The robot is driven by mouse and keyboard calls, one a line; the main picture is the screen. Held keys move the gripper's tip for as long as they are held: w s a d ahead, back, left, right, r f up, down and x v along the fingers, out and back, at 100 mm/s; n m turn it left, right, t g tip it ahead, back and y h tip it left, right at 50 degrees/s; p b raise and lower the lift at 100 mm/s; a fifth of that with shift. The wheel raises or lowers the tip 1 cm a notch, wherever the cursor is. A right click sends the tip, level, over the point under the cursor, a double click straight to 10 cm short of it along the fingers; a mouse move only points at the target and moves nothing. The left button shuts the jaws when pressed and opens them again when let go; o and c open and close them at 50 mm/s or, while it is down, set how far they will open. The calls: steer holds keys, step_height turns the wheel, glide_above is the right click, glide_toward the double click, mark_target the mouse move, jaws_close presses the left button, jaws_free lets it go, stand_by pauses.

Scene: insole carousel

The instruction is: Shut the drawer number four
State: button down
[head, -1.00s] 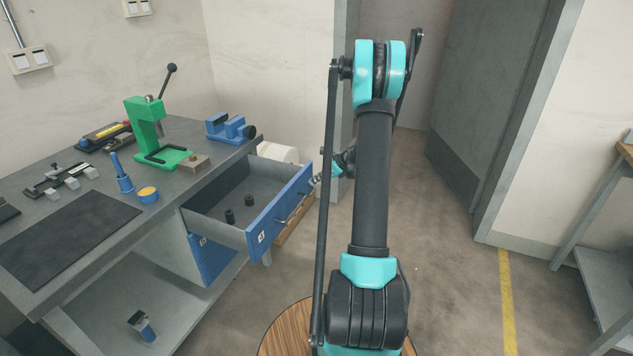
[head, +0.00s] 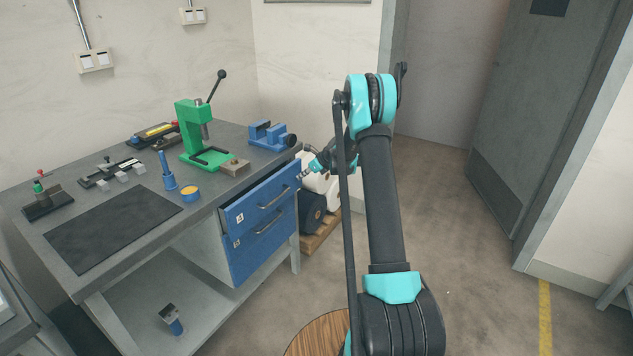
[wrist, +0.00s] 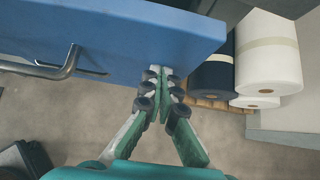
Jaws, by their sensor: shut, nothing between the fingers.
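The upper blue drawer (head: 262,196) of the bench has a small white label that seems to read 4. It is nearly in, with its front standing slightly out and a narrow gap along its top. My gripper (head: 304,175) is shut and empty at the right end of this drawer's front. In the wrist view the shut fingertips (wrist: 156,72) are at the lower edge of the blue front (wrist: 130,35), right of its bar handle (wrist: 60,68). I cannot tell whether they touch it. The drawer's inside is hidden.
A lower blue drawer (head: 262,245) is shut beneath. The bench top (head: 215,205) carries a green press (head: 192,130), a blue vise (head: 268,135) and small tools. Rolls (wrist: 268,55) on a wooden pallet stand right of the bench.

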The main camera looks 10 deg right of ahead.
mark_target(297, 170)
steer(key=w+a, duration=0.3)
steer(key=shift+a, duration=0.2)
steer(key=shift+w+a, duration=0.25)
steer(key=shift+a, duration=0.05)
steer(key=shift+r, duration=0.1)
